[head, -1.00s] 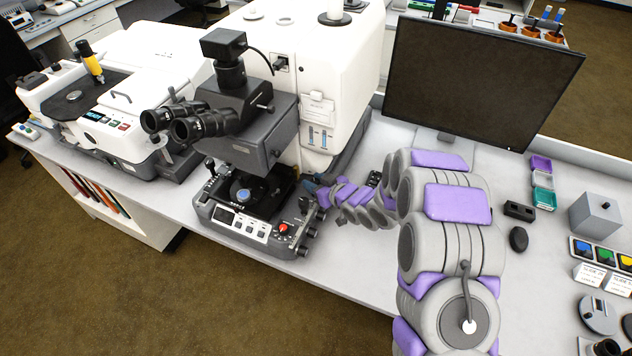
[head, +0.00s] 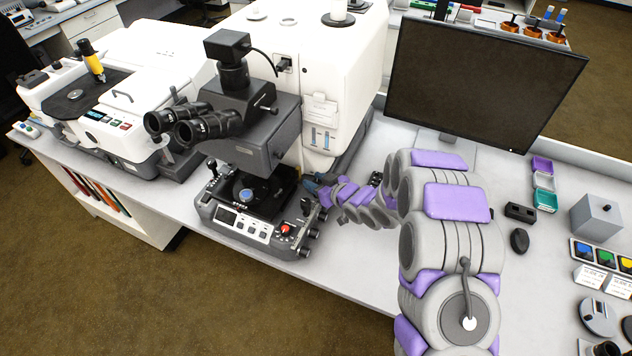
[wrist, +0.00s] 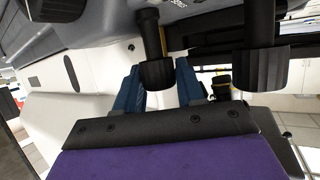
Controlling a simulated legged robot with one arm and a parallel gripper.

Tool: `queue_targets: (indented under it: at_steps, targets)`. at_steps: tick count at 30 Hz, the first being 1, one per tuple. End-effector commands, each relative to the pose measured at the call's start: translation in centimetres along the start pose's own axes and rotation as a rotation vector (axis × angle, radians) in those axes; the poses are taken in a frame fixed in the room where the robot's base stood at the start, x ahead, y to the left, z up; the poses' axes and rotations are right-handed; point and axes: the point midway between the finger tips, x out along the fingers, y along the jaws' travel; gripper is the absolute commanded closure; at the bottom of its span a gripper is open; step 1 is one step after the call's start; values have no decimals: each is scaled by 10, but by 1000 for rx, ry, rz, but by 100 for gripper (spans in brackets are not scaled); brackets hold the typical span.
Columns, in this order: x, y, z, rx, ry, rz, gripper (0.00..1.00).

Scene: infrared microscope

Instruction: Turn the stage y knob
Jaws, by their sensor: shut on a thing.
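The infrared microscope (head: 262,130) stands on the bench with its black stage (head: 245,190) under the eyepieces. My gripper (head: 313,182) is at the right side of the stage, small and partly hidden by my arm. In the wrist view my gripper (wrist: 160,85) has its two blue fingers on either side of a ribbed black knob (wrist: 157,73) on a dark shaft, and is shut on it. The knob's label is not visible, so I cannot read which axis it turns. A second black knob (wrist: 262,68) is to its right, outside the fingers.
The microscope's front panel (head: 240,225) has buttons, a red knob (head: 287,228) and several side knobs close below my gripper. A monitor (head: 480,85) stands behind my arm. The bench is clear just right of the microscope base.

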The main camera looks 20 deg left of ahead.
Motion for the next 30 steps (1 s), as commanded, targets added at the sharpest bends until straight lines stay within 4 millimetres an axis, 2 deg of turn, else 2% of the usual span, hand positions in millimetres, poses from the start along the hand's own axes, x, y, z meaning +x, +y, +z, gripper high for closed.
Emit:
queue_targets:
  at_steps: [25, 26, 30]
  targets:
    - [-3, 1, 4, 4, -6, 1, 92]
    - [-3, 0, 4, 4, -6, 1, 60]
    - [-3, 0, 3, 4, -5, 0, 46]
